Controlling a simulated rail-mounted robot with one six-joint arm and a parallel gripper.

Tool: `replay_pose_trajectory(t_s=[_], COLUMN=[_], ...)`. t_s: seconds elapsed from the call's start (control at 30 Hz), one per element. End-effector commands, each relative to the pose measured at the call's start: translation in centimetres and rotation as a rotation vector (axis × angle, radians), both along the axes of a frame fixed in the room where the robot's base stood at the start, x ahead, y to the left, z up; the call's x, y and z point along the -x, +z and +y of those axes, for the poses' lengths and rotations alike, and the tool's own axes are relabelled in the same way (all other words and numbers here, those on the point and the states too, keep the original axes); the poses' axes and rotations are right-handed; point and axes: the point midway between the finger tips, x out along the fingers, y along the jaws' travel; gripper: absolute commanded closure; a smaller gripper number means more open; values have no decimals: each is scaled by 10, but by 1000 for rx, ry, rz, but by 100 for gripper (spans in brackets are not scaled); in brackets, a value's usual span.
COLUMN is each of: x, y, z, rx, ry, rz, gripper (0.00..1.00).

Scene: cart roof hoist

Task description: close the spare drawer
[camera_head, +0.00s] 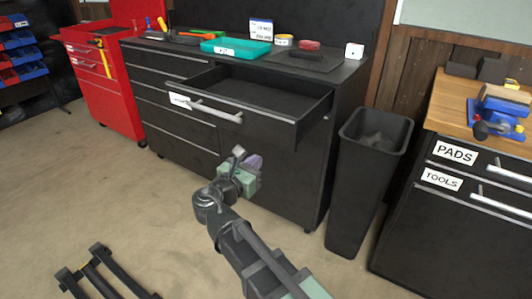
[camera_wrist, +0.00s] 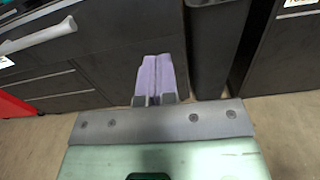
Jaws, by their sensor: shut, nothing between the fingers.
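An open black drawer (camera_head: 262,92) sticks out from the top right of the black cabinet in the head view. It has a grey bar handle (camera_head: 214,111) and a white label (camera_head: 180,101) on its front; the label's writing is too small to read. The inside that I can see looks empty. The handle also shows at the upper left of the wrist view (camera_wrist: 38,37). My gripper (camera_head: 254,162) is below the drawer front, in front of the cabinet, apart from the handle. Its purple fingers (camera_wrist: 154,78) are together with nothing between them.
A black bin (camera_head: 368,180) stands right of the cabinet. Further right is a black cabinet with drawers labelled PADS (camera_head: 455,153) and TOOLS. A teal tray (camera_head: 236,48) and small items lie on the cabinet top. A red tool cabinet (camera_head: 107,90) stands at left. The floor in front is mostly clear.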

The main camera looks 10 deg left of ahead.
Motion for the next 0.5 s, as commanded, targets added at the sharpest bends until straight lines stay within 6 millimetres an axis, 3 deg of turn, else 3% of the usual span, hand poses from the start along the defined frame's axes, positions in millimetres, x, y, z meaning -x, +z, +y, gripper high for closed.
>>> replay_pose_trajectory(t_s=[0.27,0.5], x=[-7,-47], y=[1,0], z=[-4,-22], rx=[41,39], ry=[-2,-5], rz=[25,25], gripper=[100,100])
